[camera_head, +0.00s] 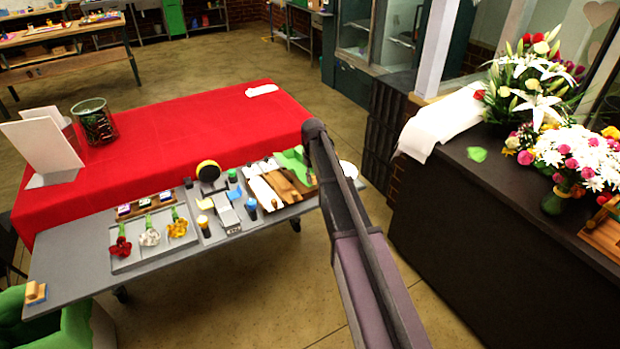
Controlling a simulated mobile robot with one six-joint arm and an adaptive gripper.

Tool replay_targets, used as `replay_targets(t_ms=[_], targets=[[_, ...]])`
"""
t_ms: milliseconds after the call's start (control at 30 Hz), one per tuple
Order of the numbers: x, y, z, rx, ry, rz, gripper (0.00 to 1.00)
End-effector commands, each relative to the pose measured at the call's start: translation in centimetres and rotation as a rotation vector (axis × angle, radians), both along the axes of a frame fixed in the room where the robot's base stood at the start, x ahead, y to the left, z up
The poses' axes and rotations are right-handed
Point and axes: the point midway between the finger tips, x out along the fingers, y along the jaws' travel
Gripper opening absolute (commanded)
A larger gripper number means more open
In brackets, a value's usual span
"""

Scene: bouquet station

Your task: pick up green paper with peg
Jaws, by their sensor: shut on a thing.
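A green sheet (291,161), which looks like the green paper, lies at the right end of the grey work table (90,262), beside brown and white strips. Its right side is hidden behind my dark arm. I cannot make out a peg on it. My arm rises from the bottom right and bends at the table's right end. My gripper does not show; the arm seems to cover it, so I cannot see what is between its fingers.
A red-covered table (190,125) stands behind, with a wire basket (95,122) and white card stand (42,148). A flower tray (150,240), tape roll (208,171) and small bottles crowd the grey table. A dark counter (455,215) with bouquets (535,85) stands right. Floor in front is clear.

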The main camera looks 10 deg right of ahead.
Motion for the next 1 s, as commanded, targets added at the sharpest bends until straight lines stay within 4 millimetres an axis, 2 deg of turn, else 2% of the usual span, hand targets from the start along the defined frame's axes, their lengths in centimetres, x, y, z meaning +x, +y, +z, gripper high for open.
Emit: replay_targets(t_ms=[33, 400, 633, 1000], targets=[[0.0, 0.0, 1.2, 0.000, 0.000, 0.000, 0.00], [0.0, 0.0, 4.5, 0.000, 0.000, 0.000, 0.00], [0.0, 0.0, 5.3, 0.000, 0.000, 0.000, 0.00], [0.0, 0.0, 5.5, 0.000, 0.000, 0.000, 0.00]])
